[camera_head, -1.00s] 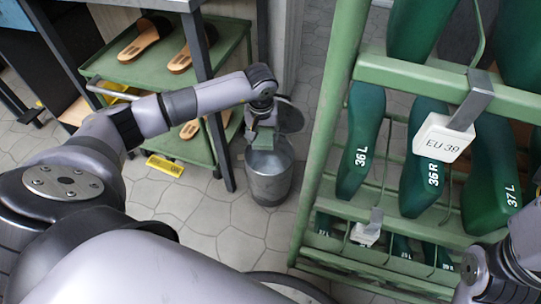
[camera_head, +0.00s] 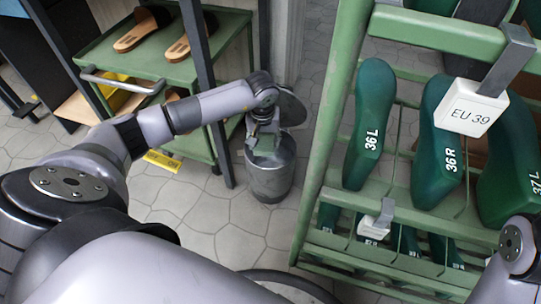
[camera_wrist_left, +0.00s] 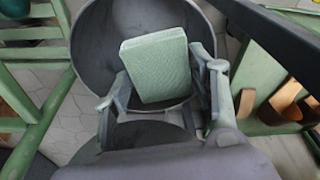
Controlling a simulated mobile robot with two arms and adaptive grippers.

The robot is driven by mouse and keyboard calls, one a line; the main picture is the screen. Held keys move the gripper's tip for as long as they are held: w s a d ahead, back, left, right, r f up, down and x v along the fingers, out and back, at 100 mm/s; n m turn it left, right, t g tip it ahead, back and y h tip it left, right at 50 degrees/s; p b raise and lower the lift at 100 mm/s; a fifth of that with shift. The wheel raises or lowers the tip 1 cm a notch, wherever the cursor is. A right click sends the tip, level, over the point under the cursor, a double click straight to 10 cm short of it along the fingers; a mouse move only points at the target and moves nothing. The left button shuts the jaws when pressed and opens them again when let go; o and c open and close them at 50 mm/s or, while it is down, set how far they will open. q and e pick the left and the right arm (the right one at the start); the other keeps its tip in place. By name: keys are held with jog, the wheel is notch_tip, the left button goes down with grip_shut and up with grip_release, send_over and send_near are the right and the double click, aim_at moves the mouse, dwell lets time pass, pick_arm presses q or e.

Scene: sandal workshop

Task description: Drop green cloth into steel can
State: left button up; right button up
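The green cloth (camera_wrist_left: 155,65) is a pale green, block-like folded piece between the fingers of my left gripper (camera_wrist_left: 160,80) in the left wrist view. Both fingers appear to touch its sides. The steel can (camera_head: 269,182) stands upright on the floor, and its round rim and dark inside (camera_wrist_left: 92,45) surround the cloth in the wrist view. In the head view my left gripper (camera_head: 265,136) points down at the can's mouth, with the cloth (camera_head: 264,147) at the opening. My right gripper is out of view; only part of that arm shows at the right edge.
A green rack (camera_head: 330,130) with dark green shoe lasts (camera_head: 370,120) stands right of the can. A green shelf cart (camera_head: 150,60) with sandals (camera_head: 142,30) stands to the left, beside a dark post (camera_head: 208,90). Tiled floor lies open in front of the can.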

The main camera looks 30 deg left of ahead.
pick_arm(q)
jog(key=o, duration=0.4)
jog(key=shift+o, duration=0.2)
notch_tip(320, 180, up, 12)
jog(key=s, duration=0.1)
jog(key=shift+s+d, duration=0.3)
jog(key=shift+d, duration=0.1)
jog(key=shift+f, duration=0.1)
